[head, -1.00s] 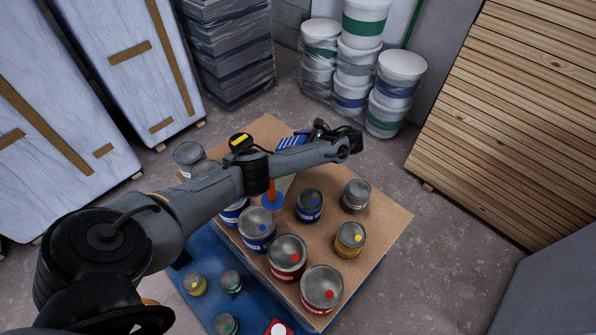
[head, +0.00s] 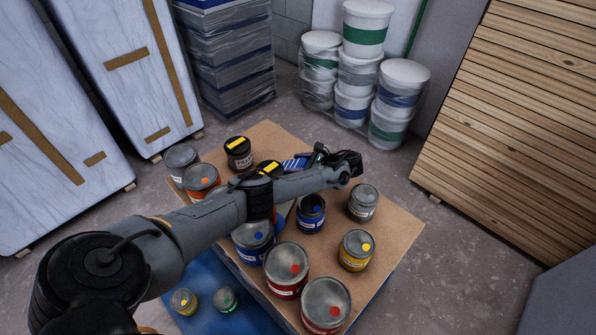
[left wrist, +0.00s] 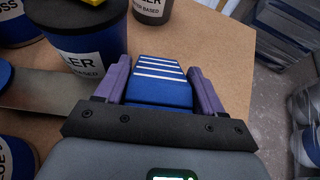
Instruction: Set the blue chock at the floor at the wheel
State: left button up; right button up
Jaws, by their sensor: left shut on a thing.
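The blue chock (head: 294,163), with white stripes on its face, shows over the far part of the cardboard-topped stack in the head view. It fills the space between the purple fingers of my left gripper (left wrist: 162,84) in the left wrist view, where the chock (left wrist: 160,88) is gripped from both sides. In the head view my left gripper (head: 306,159) is partly hidden by its own wrist and arm. I cannot tell whether the chock touches the cardboard. No wheel shows in either view. My right gripper is out of view.
Several paint cans, such as a yellow-dotted one (head: 356,250) and a red-dotted one (head: 286,270), stand on the cardboard (head: 385,215). White buckets (head: 398,100) and a slatted wood stack (head: 520,130) stand beyond. Bare concrete floor (head: 450,270) lies to the right.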

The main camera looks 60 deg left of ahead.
pick_arm(q)
jog(key=shift+f, duration=0.65)
jog(key=o, duration=1.4)
jog(key=shift+r, duration=0.1)
jog(key=v, duration=1.1)
jog(key=shift+b, duration=0.3)
jog(key=shift+c, duration=0.2)
jog(key=shift+w+d+r, duration=0.15)
jog(key=shift+w+d, duration=0.15)
jog(key=c, duration=1.1)
